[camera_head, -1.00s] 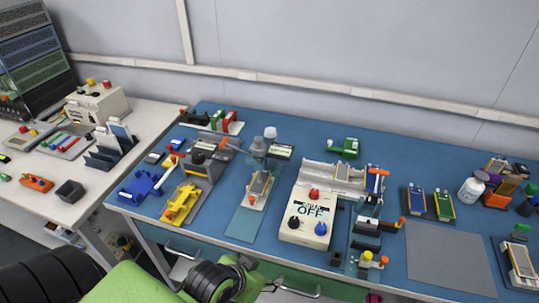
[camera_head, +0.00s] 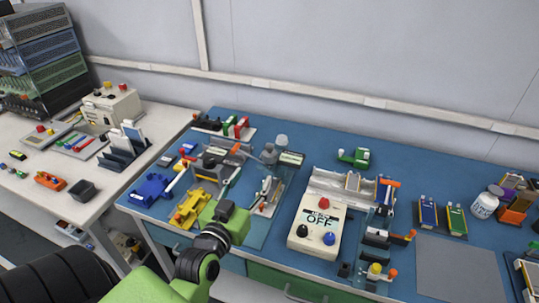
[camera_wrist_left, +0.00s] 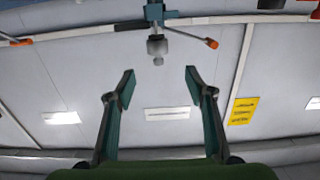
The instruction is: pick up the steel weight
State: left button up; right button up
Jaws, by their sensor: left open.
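A grey metal piece with a knob, which looks like the steel weight (camera_head: 269,154), stands toward the back of the blue bench in the head view, left of centre. What seems to be the same knobbed grey piece (camera_wrist_left: 157,46) shows upside down at the top of the left wrist view, between and beyond the fingertips. My left gripper (camera_head: 250,186) is over the bench in front of it, fingers pointing toward the back. In the left wrist view the two fingers of my left gripper (camera_wrist_left: 159,84) are wide apart with nothing between them. My right gripper is not in view.
A white box marked OFF (camera_head: 318,224) stands right of my left gripper. A yellow fixture (camera_head: 188,208) and a blue one (camera_head: 151,190) lie to the left. An orange-tipped lever (camera_wrist_left: 211,43) is near the grey piece. A grey mat (camera_head: 455,265) at the right is bare.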

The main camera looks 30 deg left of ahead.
aim_at(269, 152)
pick_arm(q)
jog(key=p+x, duration=0.1)
jog(key=x, duration=0.7)
jog(key=shift+d+r, duration=0.1)
jog(key=shift+w+r+p, duration=0.1)
jog(key=shift+w+p, duration=0.1)
jog(key=shift+p, duration=0.15)
jog(key=p+x, duration=0.1)
jog(key=x, duration=0.3)
jog(key=shift+w+r, duration=0.15)
jog(key=shift+w, duration=0.3)
jog(key=shift+s, duration=0.1)
jog(key=c, duration=0.4)
jog(key=shift+r, duration=0.1)
grip_shut()
